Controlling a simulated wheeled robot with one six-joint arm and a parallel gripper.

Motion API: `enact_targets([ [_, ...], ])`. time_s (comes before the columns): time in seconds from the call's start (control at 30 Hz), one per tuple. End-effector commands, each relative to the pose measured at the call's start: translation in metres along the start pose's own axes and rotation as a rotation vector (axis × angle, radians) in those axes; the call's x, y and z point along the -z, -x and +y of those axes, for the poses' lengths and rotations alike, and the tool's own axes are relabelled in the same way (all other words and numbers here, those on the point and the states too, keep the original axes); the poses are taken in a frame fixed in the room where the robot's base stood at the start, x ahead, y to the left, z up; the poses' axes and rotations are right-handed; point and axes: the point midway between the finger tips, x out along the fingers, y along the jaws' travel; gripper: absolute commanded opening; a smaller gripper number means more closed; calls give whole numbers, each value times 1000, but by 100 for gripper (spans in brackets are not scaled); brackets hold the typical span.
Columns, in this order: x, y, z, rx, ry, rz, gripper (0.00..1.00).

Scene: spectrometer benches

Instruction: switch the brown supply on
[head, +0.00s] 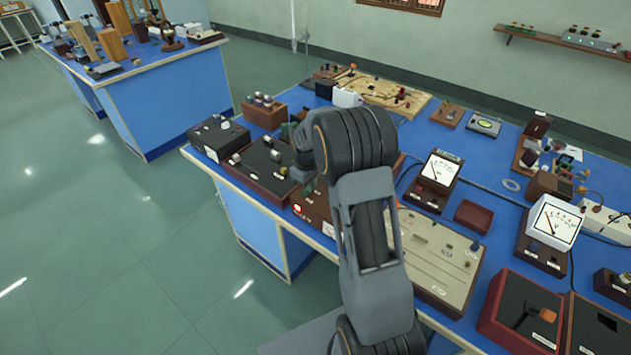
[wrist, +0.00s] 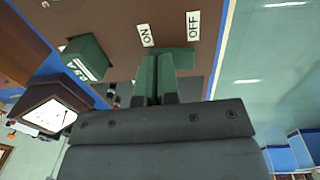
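The brown supply (head: 313,204) stands at the near edge of the blue bench in the head view, partly hidden by my arm. A small red-and-white detail (head: 297,207) shows on its front. In the wrist view, the brown panel (wrist: 115,22) carries a white ON label (wrist: 146,35) and a white OFF label (wrist: 193,26), side by side. My gripper (wrist: 165,62) has its green fingers close together, with their tips just beside these labels. The switch itself is hidden behind the fingers. I cannot tell whether they touch the panel.
A black box with knobs (head: 265,165) stands left of the supply, and a cream panel (head: 436,262) lies to the right. A meter (head: 436,178) stands behind. In the wrist view, a green block (wrist: 85,62) and a white-faced meter (wrist: 50,108) lie left of the fingers. Open floor (head: 130,250) lies left.

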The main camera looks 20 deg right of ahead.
Motion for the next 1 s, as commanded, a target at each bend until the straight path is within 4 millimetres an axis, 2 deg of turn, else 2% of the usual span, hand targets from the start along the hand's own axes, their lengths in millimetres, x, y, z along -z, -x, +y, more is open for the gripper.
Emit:
enact_targets([
  [0.7, -2, 0, -18, 3, 6, -11, 0],
  [1.0, -2, 1, -17, 1, 2, -10, 0],
])
